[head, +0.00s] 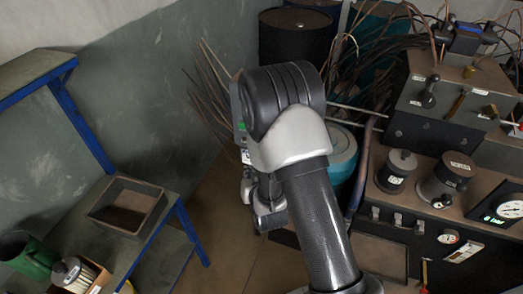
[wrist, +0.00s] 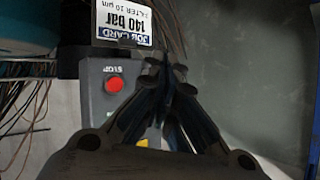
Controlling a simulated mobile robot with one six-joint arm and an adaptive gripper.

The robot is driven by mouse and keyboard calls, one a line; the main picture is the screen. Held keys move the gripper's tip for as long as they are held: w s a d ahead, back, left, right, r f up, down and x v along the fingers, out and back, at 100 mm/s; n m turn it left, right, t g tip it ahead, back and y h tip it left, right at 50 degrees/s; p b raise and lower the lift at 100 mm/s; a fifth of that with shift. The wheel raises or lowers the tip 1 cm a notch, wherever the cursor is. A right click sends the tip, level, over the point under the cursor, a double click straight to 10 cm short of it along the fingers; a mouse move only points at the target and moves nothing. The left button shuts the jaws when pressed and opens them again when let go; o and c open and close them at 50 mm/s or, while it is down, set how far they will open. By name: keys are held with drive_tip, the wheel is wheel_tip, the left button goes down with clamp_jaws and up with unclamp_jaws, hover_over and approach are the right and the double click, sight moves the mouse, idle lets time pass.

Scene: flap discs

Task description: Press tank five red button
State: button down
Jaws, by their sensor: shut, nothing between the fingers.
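A red button (wrist: 115,84) sits on a grey control box (wrist: 97,105) in the wrist view. The word STOP is printed upside down just above it. My gripper (wrist: 167,72) is shut and empty, its fingertips to the right of the red button in the picture. I cannot tell how far the tips are from the box. The fingers hide the box's right part. A yellow patch shows low on the box, partly covered. No tank number is readable. In the head view my arm hides the gripper and the red button.
A job card (wrist: 125,22) reading 140 bar, upside down, is above the box. Thin wires (wrist: 28,110) hang at the left. In the head view, a machine with gauges (head: 450,215) stands right, and a blue-framed shelf with a bin (head: 151,193) stands left.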

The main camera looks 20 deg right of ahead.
drive_tip(key=shift+w, duration=0.1)
drive_tip(key=w+d, duration=0.5)
drive_tip(key=w, duration=0.2)
idle(0.5)
drive_tip(key=shift+d, duration=0.15)
idle(1.2)
drive_tip(key=shift+w+d, duration=0.2)
drive_tip(key=shift+w, duration=0.15)
drive_tip(key=shift+w+d, duration=0.3)
drive_tip(key=shift+w, duration=0.15)
idle(0.9)
drive_tip(key=shift+s+a+b, duration=0.45)
drive_tip(key=shift+s+a, duration=0.1)
drive_tip(key=shift+s, duration=0.2)
